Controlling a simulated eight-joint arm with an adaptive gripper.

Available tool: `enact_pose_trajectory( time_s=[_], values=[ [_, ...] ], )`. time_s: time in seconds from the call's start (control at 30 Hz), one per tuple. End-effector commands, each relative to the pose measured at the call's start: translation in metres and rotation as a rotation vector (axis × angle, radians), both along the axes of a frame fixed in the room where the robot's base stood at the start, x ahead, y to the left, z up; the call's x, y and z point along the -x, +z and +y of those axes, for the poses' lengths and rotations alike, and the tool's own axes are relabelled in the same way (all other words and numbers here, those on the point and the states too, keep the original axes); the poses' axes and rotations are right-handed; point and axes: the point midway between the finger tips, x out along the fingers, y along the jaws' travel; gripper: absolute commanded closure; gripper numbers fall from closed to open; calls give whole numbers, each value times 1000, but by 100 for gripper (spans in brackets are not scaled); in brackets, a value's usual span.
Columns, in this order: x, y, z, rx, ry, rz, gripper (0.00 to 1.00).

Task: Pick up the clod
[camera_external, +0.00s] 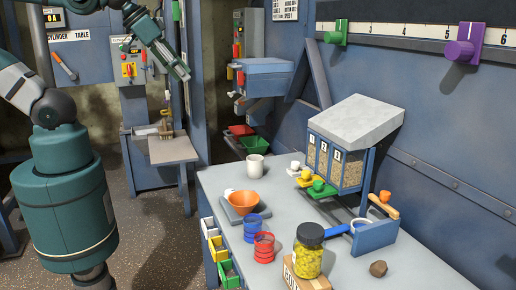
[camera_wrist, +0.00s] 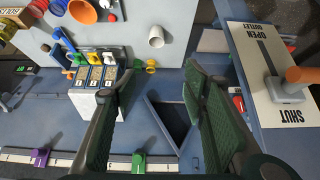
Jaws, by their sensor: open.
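The clod (camera_external: 378,268) is a small brown lump on the grey bench top (camera_external: 425,272). It lies near the front right, right of the jar and in front of the blue box with the wooden handle. My gripper (camera_external: 184,74) is high at the upper left in the external view, far from the clod and beyond the bench's left side. In the wrist view my gripper (camera_wrist: 160,75) has its two dark green fingers wide apart with nothing between them.
Red (camera_external: 264,247) and blue (camera_external: 252,228) cups, an orange bowl (camera_external: 243,200) and a white mug (camera_external: 256,167) stand farther left. A grain dispenser (camera_external: 345,145) rises behind. Bare bench surrounds the clod's front and right.

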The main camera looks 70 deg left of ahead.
Motion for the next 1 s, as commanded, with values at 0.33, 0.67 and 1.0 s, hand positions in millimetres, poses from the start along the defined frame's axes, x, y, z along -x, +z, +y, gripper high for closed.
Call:
enact_pose_trajectory(
  time_s=[0.33,0.67,1.0],
  values=[
    [-11,28,-8,-9,-37,8,57],
    [-39,48,-30,-34,-142,28,57],
    [-91,76,-76,-76,-328,59,57]
  ],
)
